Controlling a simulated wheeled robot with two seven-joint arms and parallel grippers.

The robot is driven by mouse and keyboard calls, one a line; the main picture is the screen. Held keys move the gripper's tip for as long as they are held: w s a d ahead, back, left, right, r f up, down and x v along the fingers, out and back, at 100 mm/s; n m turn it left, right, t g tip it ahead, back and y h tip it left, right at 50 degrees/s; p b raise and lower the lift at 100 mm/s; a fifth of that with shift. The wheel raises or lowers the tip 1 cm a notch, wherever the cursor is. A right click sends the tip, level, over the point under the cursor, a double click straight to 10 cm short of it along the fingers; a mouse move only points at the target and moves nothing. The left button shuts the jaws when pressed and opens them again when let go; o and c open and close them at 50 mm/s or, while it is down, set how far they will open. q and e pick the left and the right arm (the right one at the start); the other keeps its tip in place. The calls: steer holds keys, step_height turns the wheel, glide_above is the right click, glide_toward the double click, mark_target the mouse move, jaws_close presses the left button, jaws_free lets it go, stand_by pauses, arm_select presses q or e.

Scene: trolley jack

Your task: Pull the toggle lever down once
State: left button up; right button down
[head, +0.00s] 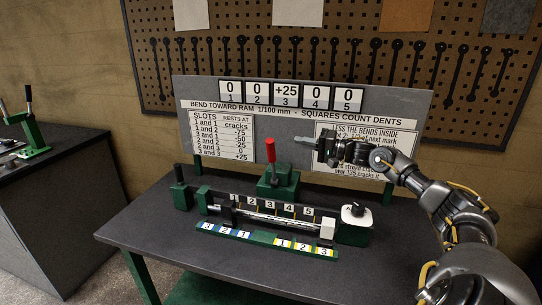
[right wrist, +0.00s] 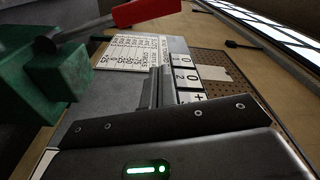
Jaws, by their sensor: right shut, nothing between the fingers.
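The toggle lever (head: 270,150) has a red grip and stands upright on a green block (head: 278,184) at the back middle of the bench fixture. In the right wrist view the red grip (right wrist: 145,12) crosses the top and the green block (right wrist: 48,80) is at the left. My right gripper (head: 300,139) is shut and empty. In the head view it is just right of the red grip, at about its height, with its fingers pointing left; a small gap shows between them. My left gripper is not in view.
The fixture (head: 268,215) holds a bar, numbered squares and a white block with a black knob (head: 355,211). A black-handled lever (head: 180,185) stands at its left. A display board (head: 300,93) rises close behind. The dark table (head: 130,225) has free room at left.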

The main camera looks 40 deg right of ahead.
steer(key=v, duration=0.2)
arm_select(q)
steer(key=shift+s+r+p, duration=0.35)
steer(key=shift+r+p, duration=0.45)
steer(key=shift+p, duration=0.2)
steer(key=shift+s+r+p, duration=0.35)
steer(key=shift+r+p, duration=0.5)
steer(key=shift+p, duration=0.1)
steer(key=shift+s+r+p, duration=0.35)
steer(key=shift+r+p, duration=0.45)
steer(key=shift+p, duration=0.2)
arm_select(e)
glide_above(272, 162)
steer(key=d, duration=0.2)
steer(key=shift+s+d+f, duration=0.2)
steer(key=shift+s+f, duration=0.15)
steer(key=shift+f, duration=0.2)
steer(key=shift+a, duration=0.1)
